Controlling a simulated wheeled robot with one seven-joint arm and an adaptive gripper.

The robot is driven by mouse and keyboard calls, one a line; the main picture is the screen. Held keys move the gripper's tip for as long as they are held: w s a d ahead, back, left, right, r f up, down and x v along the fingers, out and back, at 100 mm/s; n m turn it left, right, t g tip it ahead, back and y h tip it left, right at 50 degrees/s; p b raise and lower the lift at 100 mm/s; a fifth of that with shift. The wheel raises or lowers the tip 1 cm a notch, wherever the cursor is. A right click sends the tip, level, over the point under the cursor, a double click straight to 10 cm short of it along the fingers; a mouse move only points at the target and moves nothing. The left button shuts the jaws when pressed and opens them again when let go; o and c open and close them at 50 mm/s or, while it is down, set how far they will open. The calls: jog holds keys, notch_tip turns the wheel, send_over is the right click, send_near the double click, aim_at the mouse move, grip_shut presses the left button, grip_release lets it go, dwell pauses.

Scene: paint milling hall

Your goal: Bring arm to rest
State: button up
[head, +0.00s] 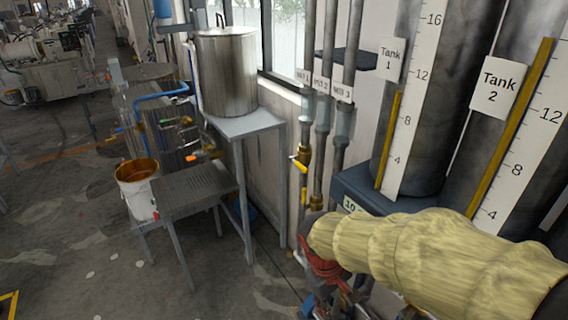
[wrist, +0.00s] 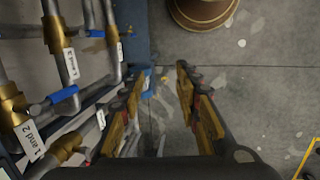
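My gripper (wrist: 161,78) shows in the wrist view with its two yellow-and-dark fingers spread apart. Only floor shows between them, and they hold nothing. My arm, in a pale yellow ribbed sleeve, reaches in from the lower right of the head view, in front of the tanks. Its far end, with red cabling, hangs low near the valve pipes. The fingers cannot be made out in the head view. In the wrist view, pipes with brass fittings (wrist: 55,32) and blue-handled valves (wrist: 64,94) lie close to the left of the left finger.
Tank 1 (head: 425,105) and Tank 2 (head: 485,140) stand right of the labelled mill pipes (head: 322,125). A metal pot (head: 226,75) sits on a grey stand (head: 243,123) at centre left. A white bucket (head: 137,195) is farther left. Open floor (head: 65,235) lies at left.

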jog(key=s+d+r+m+t+y+b, duration=0.2)
jog(key=s+d+r+m+t+b, duration=0.3)
jog(key=s+b, duration=0.3)
jog(key=shift+s+d+r+m+t+b, duration=0.2)
jog(key=shift+s+d+m+t+b, duration=0.2)
jog(key=shift+s+d+m, duration=0.5)
jog(key=shift+a, duration=0.2)
